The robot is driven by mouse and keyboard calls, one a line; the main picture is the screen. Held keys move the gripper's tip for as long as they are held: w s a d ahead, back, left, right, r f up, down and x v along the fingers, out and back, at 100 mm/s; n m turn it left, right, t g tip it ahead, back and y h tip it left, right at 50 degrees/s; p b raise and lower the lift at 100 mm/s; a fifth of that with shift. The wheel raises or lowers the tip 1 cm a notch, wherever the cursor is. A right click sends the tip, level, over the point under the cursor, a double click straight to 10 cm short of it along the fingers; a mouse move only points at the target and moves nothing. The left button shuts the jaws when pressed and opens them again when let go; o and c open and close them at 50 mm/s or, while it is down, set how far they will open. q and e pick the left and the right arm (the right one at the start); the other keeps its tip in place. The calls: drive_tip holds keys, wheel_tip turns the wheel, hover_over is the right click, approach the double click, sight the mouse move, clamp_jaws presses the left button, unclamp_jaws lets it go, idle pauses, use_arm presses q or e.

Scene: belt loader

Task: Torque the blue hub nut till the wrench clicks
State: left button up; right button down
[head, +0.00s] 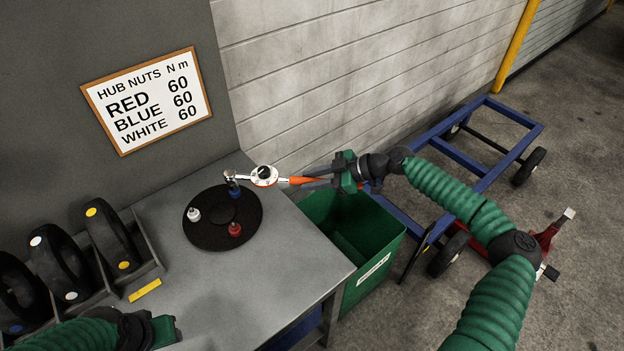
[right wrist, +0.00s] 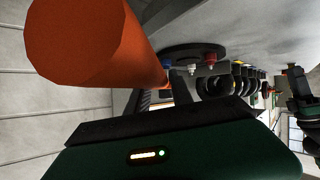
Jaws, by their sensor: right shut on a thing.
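The blue hub nut (head: 234,194) is on the far side of a round black hub (head: 208,238) lying on the bench. My right gripper (head: 314,177) is shut on the wrench's orange handle, which also shows large in the right wrist view (right wrist: 95,45). The white nut (head: 193,215) and the red nut (head: 235,230) are uncovered. My left gripper (head: 163,331) is at the bottom left, its fingers not clearly visible.
A sign (head: 149,101) lists 60 N m for red, blue and white. Black wheels (head: 112,238) stand in a rack at the bench's left, near a yellow strip (head: 145,290). A green bin (head: 375,262) stands right of the bench. A blue cart (head: 458,149) is beyond it.

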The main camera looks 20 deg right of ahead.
use_arm(q)
drive_tip(key=shift+f+b, duration=0.5)
drive_tip(key=shift+f, duration=0.05)
use_arm(e)
drive_tip(key=shift+f, duration=0.55)
use_arm(q)
drive_tip(key=shift+r, duration=0.1)
use_arm(e)
drive_tip(key=shift+s, duration=0.1)
use_arm(q)
drive_tip(key=shift+r+p, duration=0.25)
drive_tip(key=shift+p, duration=0.1)
use_arm(e)
drive_tip(key=shift+s+a+m+t+h, duration=0.3)
drive_tip(key=shift+s+a+m+t, duration=0.15)
drive_tip(key=shift+s, duration=0.35)
drive_tip(key=shift+a, duration=0.1)
use_arm(q)
drive_tip(key=shift+r+p, duration=0.45)
use_arm(e)
drive_tip(key=shift+s+a+m+t+h, duration=0.4)
drive_tip(key=shift+s+a+m, duration=0.15)
drive_tip(key=shift+s, duration=0.25)
